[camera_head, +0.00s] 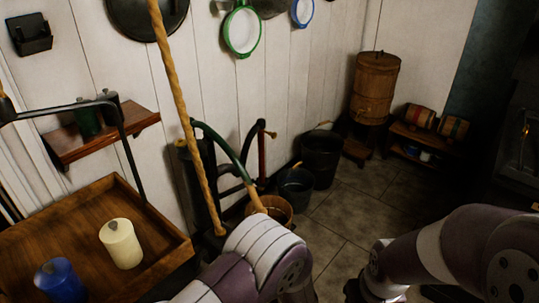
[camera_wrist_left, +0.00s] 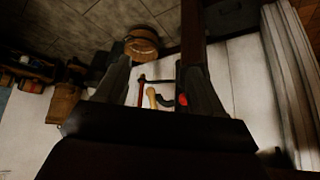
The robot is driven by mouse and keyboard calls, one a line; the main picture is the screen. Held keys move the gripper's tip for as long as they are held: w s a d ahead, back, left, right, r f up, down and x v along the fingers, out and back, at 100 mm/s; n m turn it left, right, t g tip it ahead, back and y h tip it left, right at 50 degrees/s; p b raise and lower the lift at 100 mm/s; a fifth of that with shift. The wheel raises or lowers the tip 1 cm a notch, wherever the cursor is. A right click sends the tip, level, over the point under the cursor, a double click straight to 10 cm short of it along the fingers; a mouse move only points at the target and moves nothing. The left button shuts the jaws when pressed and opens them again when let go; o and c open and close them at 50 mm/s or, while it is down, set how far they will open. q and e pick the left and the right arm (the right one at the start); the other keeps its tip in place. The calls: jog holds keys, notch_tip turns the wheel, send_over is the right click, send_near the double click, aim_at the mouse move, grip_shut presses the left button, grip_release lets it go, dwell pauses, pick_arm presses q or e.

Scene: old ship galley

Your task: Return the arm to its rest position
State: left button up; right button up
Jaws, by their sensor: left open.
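My left gripper (camera_wrist_left: 155,62) shows in the left wrist view with its two dark fingers spread apart and nothing held between them. In the head view my left arm (camera_head: 262,256) comes in at the bottom middle, in front of the floor by the wall; its gripper is not clear there. My right arm (camera_head: 455,250) is bent at the lower right of the head view, and its gripper cannot be made out.
A wooden tray (camera_head: 60,240) at left holds a cream canister (camera_head: 121,243) and a blue canister (camera_head: 58,280). Dark buckets (camera_head: 320,158), a wooden bucket (camera_head: 275,208) and a wooden barrel (camera_head: 374,88) stand along the wall. The tiled floor (camera_head: 345,220) between is open.

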pick_arm(q)
jog(key=s+a+r+m+g+h+p, duration=0.25)
jog(key=s+a+r+g, duration=0.25)
jog(key=s+r, duration=0.45)
jog(key=s+a+r+y+p, duration=0.1)
jog(key=s+a+r+p, duration=0.2)
jog(key=a+r, duration=1.1)
jog(key=s+a+n, duration=0.1)
jog(key=a, duration=0.2)
jog(key=shift+s+r, duration=0.15)
jog(key=shift+s, duration=0.05)
jog(key=shift+s+a, duration=0.1)
jog(key=shift+s, duration=0.05)
